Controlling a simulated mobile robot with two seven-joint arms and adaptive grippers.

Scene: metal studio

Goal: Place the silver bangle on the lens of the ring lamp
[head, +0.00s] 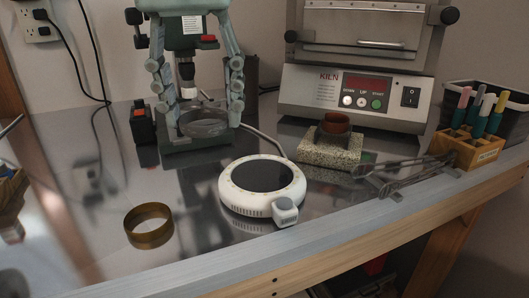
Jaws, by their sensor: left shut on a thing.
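My left gripper (203,118) reaches down from the top edge, in front of the drill press. Its two jointed grey-green fingers are shut on the silver bangle (204,130), one at each side. The bangle looks roughly level, above and behind the ring lamp and to its left; its exact height is hard to tell. The ring lamp (229,194) is a white disc on the bench with a dark round lens (264,176) facing up. The lens is bare. A small grey-white knob sits at the lamp's front right. My right gripper is not in view.
A brass bangle (149,239) lies front left. The drill press (187,70) stands behind my gripper. A kiln (330,85), a speckled block (331,156) with a copper ring (336,128), tongs (405,178) and a wooden pen holder (469,153) are to the right.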

